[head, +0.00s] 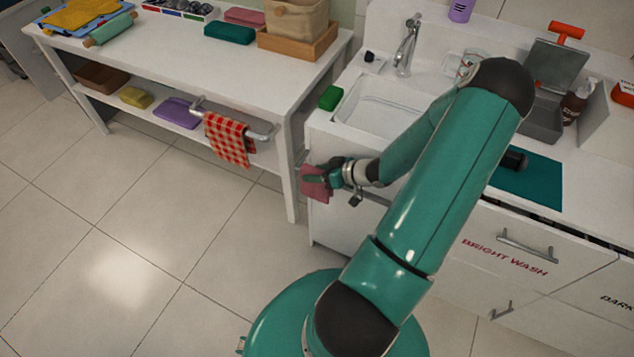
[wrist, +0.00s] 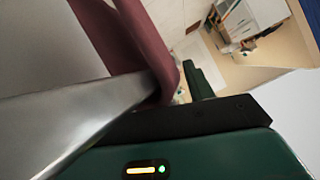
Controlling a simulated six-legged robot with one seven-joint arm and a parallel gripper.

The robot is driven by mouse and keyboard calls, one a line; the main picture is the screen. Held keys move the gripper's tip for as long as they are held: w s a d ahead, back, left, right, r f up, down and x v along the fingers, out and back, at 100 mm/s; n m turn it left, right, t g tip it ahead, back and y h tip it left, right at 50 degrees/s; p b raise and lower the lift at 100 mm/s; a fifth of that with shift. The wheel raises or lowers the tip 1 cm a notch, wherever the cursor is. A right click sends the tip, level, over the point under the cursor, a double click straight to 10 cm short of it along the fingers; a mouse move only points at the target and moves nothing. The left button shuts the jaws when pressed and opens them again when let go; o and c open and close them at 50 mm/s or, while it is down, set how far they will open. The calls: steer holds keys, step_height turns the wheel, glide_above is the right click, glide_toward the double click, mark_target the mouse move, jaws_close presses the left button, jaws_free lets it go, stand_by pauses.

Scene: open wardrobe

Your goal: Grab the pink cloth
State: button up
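In the wrist view the cloth (wrist: 135,45) is a dark pink strip, close to the camera, running down to a grey metal bar (wrist: 75,125). One green finger (wrist: 203,78) shows just right of the cloth. The other finger is hidden, so I cannot tell whether the fingers are closed on the cloth.
A red checked cloth (head: 228,138) hangs on a rail of the white table (head: 180,42) at the left. The sink (head: 378,108) lies behind my forearm, with a green sponge (head: 330,97) at its left edge. Bare tiled floor (head: 120,250) is free at the left.

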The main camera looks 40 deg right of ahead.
steer(key=c, duration=0.7)
